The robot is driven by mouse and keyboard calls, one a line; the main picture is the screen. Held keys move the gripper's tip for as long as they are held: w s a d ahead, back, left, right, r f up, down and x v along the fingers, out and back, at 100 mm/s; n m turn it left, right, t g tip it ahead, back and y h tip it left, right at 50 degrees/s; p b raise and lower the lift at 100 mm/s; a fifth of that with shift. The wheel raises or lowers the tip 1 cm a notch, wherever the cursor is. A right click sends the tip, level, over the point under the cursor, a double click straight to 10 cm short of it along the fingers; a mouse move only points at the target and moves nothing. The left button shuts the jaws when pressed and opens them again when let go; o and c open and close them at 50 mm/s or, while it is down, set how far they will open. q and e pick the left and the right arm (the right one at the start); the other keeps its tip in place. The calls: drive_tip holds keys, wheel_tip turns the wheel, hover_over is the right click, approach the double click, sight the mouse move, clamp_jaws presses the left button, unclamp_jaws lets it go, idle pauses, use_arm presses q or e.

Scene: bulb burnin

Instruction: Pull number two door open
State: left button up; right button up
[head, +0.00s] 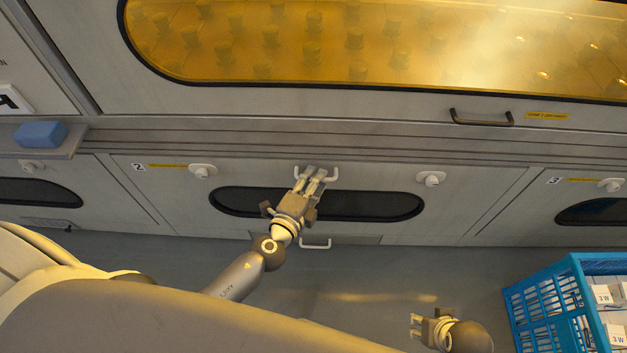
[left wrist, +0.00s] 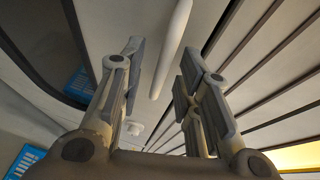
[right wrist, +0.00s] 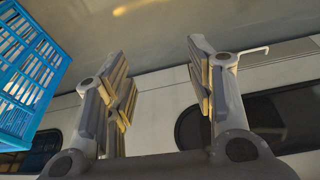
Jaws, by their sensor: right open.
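The number two door (head: 160,190) is a light grey panel with a dark oval window (head: 375,205) and a "2" label (head: 138,167). It looks shut. Its white bar handle (head: 331,173) is at the top middle. My left gripper (head: 314,177) is at this handle, fingers pointing at it and partly covering it. In the left wrist view the handle (left wrist: 172,50) runs between the two parted fingers, with gaps on both sides. My right gripper (head: 415,326) is low at the right, open and empty, away from the door; its parted fingers show in the right wrist view (right wrist: 160,75).
White knobs (head: 202,171) (head: 431,179) flank the handle. Another white handle (head: 315,244) sits below the door. A dark handle (head: 481,119) is above, under the amber window. A blue crate (head: 545,305) with boxes stands at right. A blue block (head: 40,134) lies on the left ledge.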

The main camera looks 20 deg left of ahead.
use_arm(q)
clamp_jaws()
drive_tip(key=shift+f, duration=0.1)
idle(0.4)
